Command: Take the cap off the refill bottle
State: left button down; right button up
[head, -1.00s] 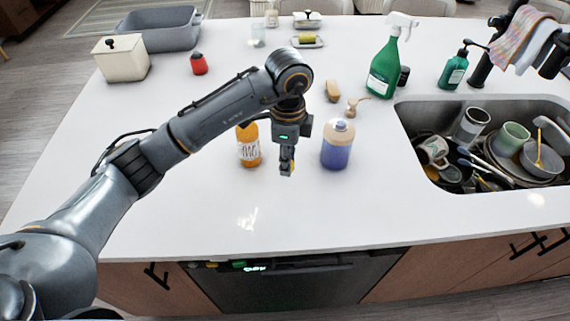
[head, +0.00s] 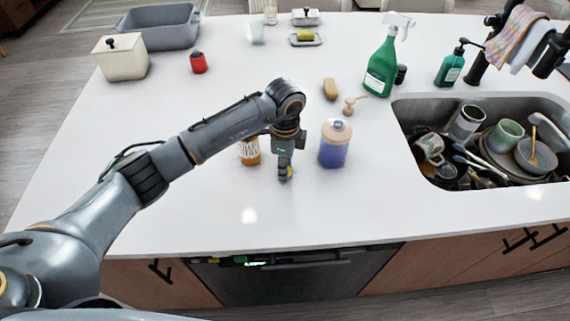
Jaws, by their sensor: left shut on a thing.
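An orange bottle with a white label (head: 249,152) stands upright on the white counter; its top is hidden behind my left arm. My left gripper (head: 285,174) points down just right of it, low over the counter. It is shut on a small yellow thing (head: 290,172), which looks like a cap; the fingers hide most of it. Whether it touches the counter I cannot tell. A clear bottle with a beige top and blue-violet liquid (head: 334,146) stands to the right of the gripper. My right gripper is not in view.
A beige pump head (head: 352,104) and a tan block (head: 330,89) lie behind the blue bottle. A green spray bottle (head: 381,68) stands farther back. The sink (head: 400,120) at right is full of dishes. The front counter is clear.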

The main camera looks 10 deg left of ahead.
pick_arm(q)
jog(key=c, duration=1.1)
grip_release()
jog(key=shift+o, duration=0.2)
